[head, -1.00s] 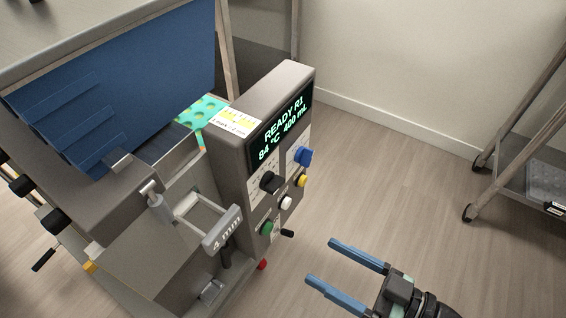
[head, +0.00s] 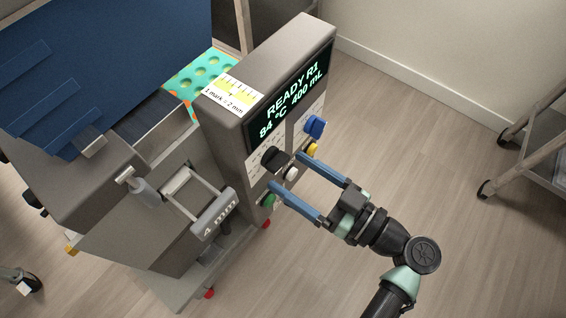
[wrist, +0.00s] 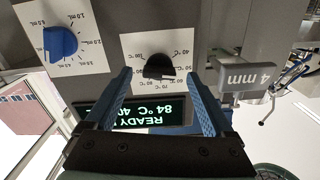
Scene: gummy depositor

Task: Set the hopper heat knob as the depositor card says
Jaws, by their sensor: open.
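My gripper (head: 286,171) is open in front of the panel. In the wrist view its blue fingers (wrist: 159,78) lie on either side of the knob, apart from it. A white card (head: 232,96) on top of the housing reads 1 mark = 2 mm.
A blue knob (head: 315,126) on a mL dial is to the right. White (head: 291,174), yellow (head: 312,149) and green (head: 268,200) buttons are close by. A 4 mm handle (head: 214,214) juts out at left. Floor to the right is clear up to a cart.

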